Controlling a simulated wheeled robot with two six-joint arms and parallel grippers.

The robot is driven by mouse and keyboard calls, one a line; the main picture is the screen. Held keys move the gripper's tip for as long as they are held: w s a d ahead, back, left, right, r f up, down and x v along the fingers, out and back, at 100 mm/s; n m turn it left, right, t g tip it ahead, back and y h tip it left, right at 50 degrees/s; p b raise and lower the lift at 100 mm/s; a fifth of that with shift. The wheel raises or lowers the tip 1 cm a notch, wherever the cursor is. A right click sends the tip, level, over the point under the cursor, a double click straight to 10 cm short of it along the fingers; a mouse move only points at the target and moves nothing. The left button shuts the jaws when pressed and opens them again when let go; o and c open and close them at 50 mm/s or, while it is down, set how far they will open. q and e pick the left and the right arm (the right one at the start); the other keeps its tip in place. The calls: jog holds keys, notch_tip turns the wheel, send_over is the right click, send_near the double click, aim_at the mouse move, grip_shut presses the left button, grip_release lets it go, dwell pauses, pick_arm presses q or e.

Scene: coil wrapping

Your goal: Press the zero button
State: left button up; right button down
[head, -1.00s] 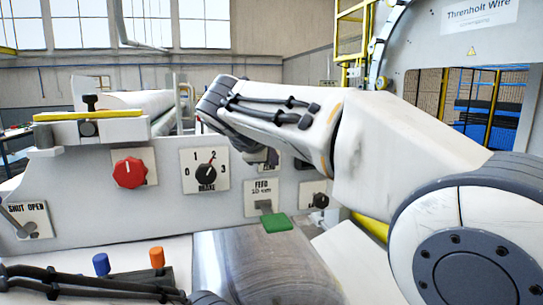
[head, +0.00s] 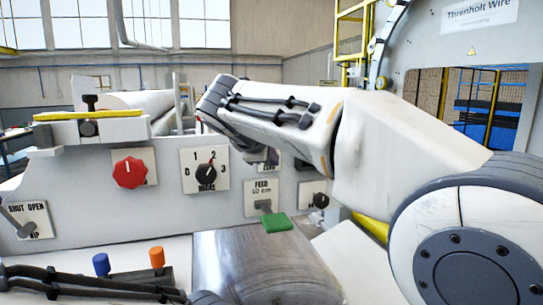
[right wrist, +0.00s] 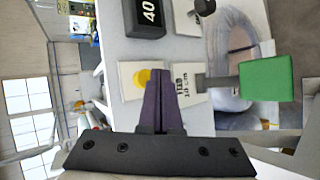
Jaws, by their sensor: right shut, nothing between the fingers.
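A round yellow button (right wrist: 143,77) on a white plate shows in the right wrist view, partly behind my fingertips; no label on it can be read. My right gripper (right wrist: 160,74) is shut and empty, its dark fingers pointing at the panel right beside the button. I cannot tell whether they touch it. A dark display (right wrist: 148,14) reading 40 sits beyond the plate. My left gripper is not in view.
A green-ended feed lever (head: 277,223) juts out below the FEED plate (head: 258,195), close to my right gripper. A red knob (head: 130,172), a 0–3 dial (head: 206,174) and a shut/open lever (head: 26,228) are on the panel. Blue (head: 101,264) and orange (head: 157,257) pegs stand in front.

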dwell(0.3)
jog(key=shift+w+a+p, duration=0.1)
jog(key=shift+w+p, duration=0.3)
jog(key=shift+w+a+p, duration=0.2)
jog(key=shift+w+p, duration=0.25)
jog(key=shift+w, duration=0.1)
dwell(0.8)
jog(key=shift+s+d+b, duration=0.15)
jog(key=shift+s+b, duration=0.2)
jog(key=shift+s, duration=0.15)
jog(key=shift+s+d+b, duration=0.15)
jog(key=shift+s+b, duration=0.2)
jog(key=shift+s, duration=0.15)
jog(key=shift+s, duration=0.1)
